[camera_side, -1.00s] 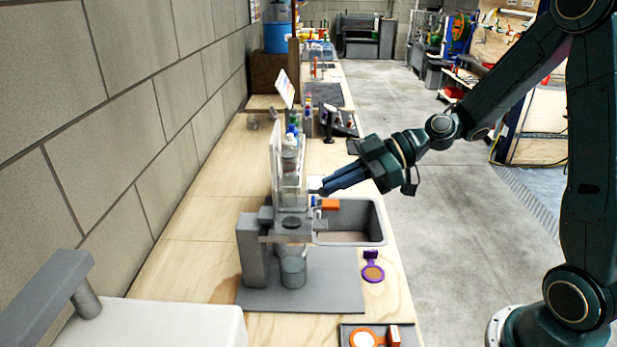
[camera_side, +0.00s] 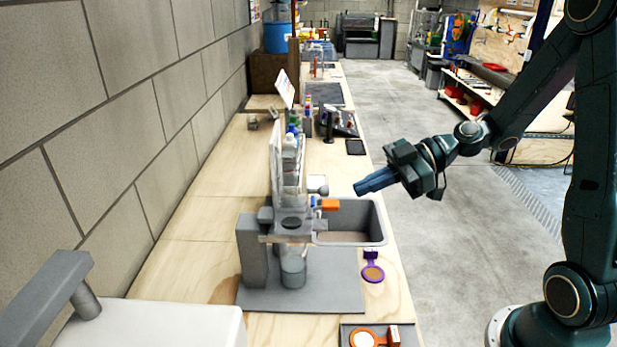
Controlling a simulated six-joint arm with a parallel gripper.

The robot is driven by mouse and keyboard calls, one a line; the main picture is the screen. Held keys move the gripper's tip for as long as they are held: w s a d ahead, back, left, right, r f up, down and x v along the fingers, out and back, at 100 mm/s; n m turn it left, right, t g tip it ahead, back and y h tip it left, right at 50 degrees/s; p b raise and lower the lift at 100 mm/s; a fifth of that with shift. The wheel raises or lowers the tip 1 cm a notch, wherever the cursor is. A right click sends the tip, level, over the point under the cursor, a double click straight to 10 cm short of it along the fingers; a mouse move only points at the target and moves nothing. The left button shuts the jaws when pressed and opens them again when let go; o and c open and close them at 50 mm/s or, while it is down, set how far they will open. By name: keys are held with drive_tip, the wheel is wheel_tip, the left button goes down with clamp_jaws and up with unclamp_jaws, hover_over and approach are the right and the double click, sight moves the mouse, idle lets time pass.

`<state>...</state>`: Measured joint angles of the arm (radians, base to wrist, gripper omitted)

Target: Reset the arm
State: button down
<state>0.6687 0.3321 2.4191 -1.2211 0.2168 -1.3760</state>
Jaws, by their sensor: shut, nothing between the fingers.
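My gripper (camera_side: 358,191) is at the right of the bench, in the air by the far right edge of the sink. Its blue fingers point left and slightly down. They are shut together with nothing between them. A gap separates the fingertips from the clear upright dispenser (camera_side: 288,170) to the left. My arm reaches in from the right side of the picture.
A grey sink (camera_side: 379,226) with an orange-handled item (camera_side: 330,204) at its edge lies below my gripper. A purple-and-orange tool (camera_side: 373,272) lies in front. Open floor (camera_side: 430,270) lies right of the bench.

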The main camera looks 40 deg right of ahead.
drive_tip(key=shift+s+d+f, duration=0.55)
drive_tip(key=shift+d+f, duration=0.3)
drive_tip(key=shift+s+a, duration=0.1)
drive_tip(key=s+r+m+g+h, duration=0.1)
drive_tip(key=s+r+m+h, duration=0.3)
drive_tip(key=s, duration=0.4)
drive_tip(key=s+d+r+m+h, duration=0.1)
drive_tip(key=s+r+m+h, duration=0.3)
drive_tip(key=s+m+h, duration=0.3)
drive_tip(key=shift+s+r+m+g, duration=0.15)
drive_tip(key=shift+s+m+g, duration=0.25)
drive_tip(key=shift+s+m, duration=0.45)
drive_tip(key=shift+w, duration=0.1)
